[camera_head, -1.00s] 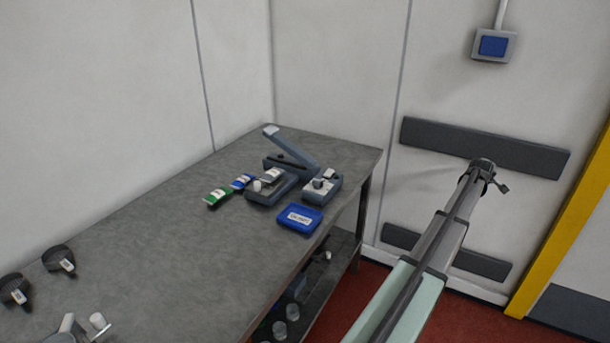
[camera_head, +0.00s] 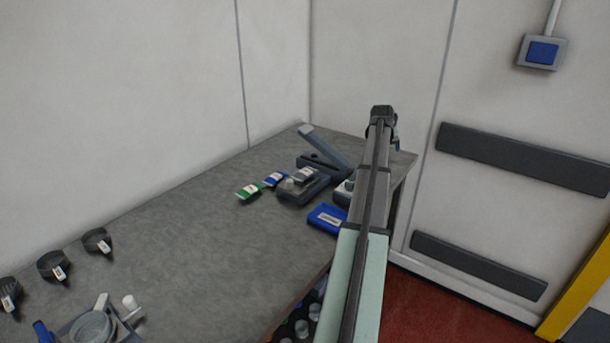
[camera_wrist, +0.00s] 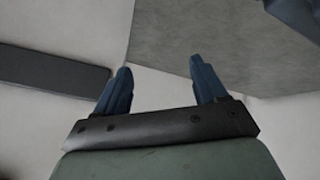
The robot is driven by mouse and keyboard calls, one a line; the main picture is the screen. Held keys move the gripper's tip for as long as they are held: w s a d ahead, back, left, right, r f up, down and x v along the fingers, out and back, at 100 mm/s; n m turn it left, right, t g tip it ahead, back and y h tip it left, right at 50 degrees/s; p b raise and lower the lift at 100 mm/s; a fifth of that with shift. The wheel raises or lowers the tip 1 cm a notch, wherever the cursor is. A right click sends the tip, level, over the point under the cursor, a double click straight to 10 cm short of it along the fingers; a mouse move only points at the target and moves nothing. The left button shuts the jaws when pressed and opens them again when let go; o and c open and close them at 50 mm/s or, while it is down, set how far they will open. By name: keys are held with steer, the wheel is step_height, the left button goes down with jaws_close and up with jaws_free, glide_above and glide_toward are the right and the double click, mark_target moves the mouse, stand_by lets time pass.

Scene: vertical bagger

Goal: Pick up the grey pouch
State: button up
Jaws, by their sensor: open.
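The grey pouch (camera_head: 304,175) shows in the head view as a small grey packet with a white label, lying at the grey sealer-like device towards the far end of the table. A blue pouch (camera_head: 274,179) and a green pouch (camera_head: 249,191) lie to its left on the table top. My gripper (camera_wrist: 161,82) is open and empty in the wrist view, its two blue fingers apart. In the head view my arm reaches up over the table's right end, with its end right of the grey pouch and apart from it. The wrist view does not show the pouch.
The grey device (camera_head: 311,190) has a raised lever arm (camera_head: 325,146). A blue labelled case (camera_head: 327,218) lies in front of it, partly beside my arm. Black round holders (camera_head: 97,241) and a scale-like item (camera_head: 92,328) stand at the near left. The middle of the table (camera_head: 190,235) is clear.

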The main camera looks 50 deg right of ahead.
mark_target(304, 173)
steer(key=w+a, duration=0.3)
steer(key=w+a+r+m, duration=0.1)
steer(key=w+a, duration=0.2)
steer(key=w, duration=0.1)
steer(key=w+a+r+m+y, duration=0.1)
steer(key=w+a, duration=0.2)
steer(key=w, duration=0.1)
steer(key=shift+a+r, duration=0.1)
steer(key=shift+r, duration=0.05)
steer(key=w+a+r+m+y, duration=0.2)
steer(key=w+a+r+m, duration=0.15)
steer(key=w+a, duration=0.9)
steer(key=shift+m+g, duration=0.35)
steer(key=shift+g, duration=0.05)
steer(key=x, duration=0.4)
steer(key=s+x, duration=0.1)
steer(key=x, duration=0.4)
steer(key=a+x, duration=0.1)
steer(key=x, duration=0.3)
steer(key=shift+s+f, duration=0.25)
steer(key=shift+f, duration=0.35)
steer(key=c, duration=0.9)
steer(key=shift+o, duration=0.2)
steer(key=shift+r, duration=0.15)
